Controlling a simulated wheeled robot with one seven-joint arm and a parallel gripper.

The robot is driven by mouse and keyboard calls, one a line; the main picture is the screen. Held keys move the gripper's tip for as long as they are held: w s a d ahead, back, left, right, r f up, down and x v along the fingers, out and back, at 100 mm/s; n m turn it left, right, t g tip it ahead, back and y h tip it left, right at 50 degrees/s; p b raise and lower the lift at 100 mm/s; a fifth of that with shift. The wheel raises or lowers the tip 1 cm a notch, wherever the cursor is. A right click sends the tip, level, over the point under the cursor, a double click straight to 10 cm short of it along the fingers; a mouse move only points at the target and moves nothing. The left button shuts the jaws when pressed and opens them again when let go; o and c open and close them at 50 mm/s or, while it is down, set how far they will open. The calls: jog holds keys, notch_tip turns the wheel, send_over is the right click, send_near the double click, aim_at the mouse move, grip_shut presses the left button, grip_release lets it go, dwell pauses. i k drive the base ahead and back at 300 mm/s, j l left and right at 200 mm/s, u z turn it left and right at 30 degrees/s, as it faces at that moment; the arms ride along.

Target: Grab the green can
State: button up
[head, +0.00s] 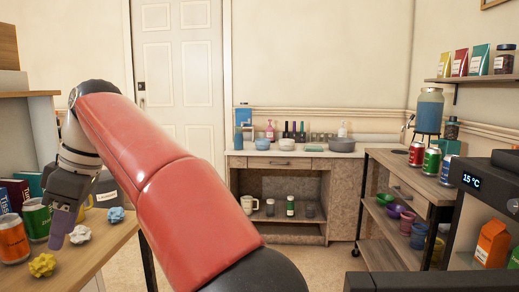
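A green can (35,221) stands upright on the wooden table at the left, beside an orange can (13,238). My gripper (60,238) points down just right of this green can and overlaps its right edge in the picture. I cannot tell whether they touch. The fingers are seen from the side, so their opening is hidden. A second green can (431,161) stands on the wooden cart at the right, between a red can (417,153) and a blue can (447,170).
Crumpled yellow paper (42,265), white paper (80,234) and blue paper (116,214) lie on the left table (105,250). A dark grey container (106,187) stands behind the gripper. A counter (285,158) stands at the back. Open floor shows between table and cart.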

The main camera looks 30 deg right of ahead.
aim_at(432, 155)
jog(key=i+z, duration=0.35)
jog(key=i, duration=0.25)
jog(key=i+j+z, duration=0.35)
jog(key=i, duration=0.2)
jog(key=i+l+z, duration=0.15)
jog(key=z, duration=0.3)
jog(key=i+l+z, duration=0.1)
jog(key=z, duration=0.35)
jog(key=i+z, duration=0.25)
jog(key=z, duration=0.2)
jog(key=i+z, duration=0.2)
jog(key=z, duration=0.25)
jog(key=i+j+z, duration=0.15)
jog(key=z, duration=0.25)
jog(key=i+l+z, duration=0.15)
jog(key=i+z, duration=0.7)
jog(key=i+u, duration=0.25)
jog(key=k+j, duration=0.05)
jog(key=k, duration=0.05)
